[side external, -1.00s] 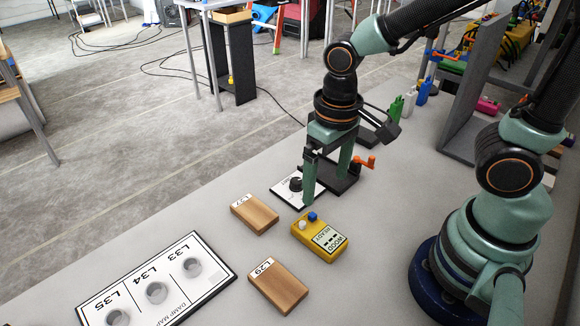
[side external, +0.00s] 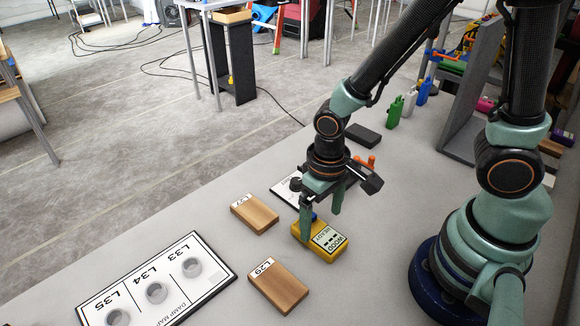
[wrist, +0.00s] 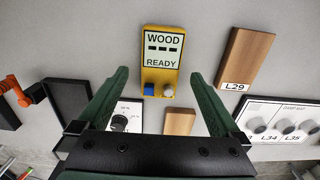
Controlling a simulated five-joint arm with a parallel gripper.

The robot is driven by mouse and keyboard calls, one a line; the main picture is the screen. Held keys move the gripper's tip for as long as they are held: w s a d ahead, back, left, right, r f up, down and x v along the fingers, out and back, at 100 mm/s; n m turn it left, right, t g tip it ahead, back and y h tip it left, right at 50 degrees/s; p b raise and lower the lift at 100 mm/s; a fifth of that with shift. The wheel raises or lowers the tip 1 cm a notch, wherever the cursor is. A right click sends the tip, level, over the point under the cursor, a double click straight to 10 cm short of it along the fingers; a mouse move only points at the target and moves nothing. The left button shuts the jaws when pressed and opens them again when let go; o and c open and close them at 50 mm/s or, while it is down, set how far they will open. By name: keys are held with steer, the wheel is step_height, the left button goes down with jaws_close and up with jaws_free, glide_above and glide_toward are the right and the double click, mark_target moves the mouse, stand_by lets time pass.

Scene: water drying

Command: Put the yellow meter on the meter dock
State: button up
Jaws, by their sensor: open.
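The yellow meter (side external: 324,240) lies flat on the table, its screen reading WOOD READY, with a blue and a white knob at one end. In the wrist view the meter (wrist: 161,76) sits ahead, between the two finger lines. My gripper (side external: 321,222) is open and empty, just above the meter's knob end; its fingers (wrist: 159,77) are spread on either side. I cannot tell whether they touch the meter. A dark flat tray (wrist: 70,101) beside the white card may be the meter dock; no label shows, and my gripper mostly hides it in the side view.
Wooden blocks L27 (side external: 256,214) and L29 (side external: 279,286) lie left of and in front of the meter. A white card with a black knob (wrist: 119,122) and an orange handle (wrist: 14,91) are close by. The damp map board (side external: 211,265) lies front left.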

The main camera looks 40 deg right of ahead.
mark_target(319, 232)
steer(key=shift+f, duration=1.85)
steer(key=shift+w, duration=0.1)
jaws_close()
steer(key=shift+r, duration=0.1)
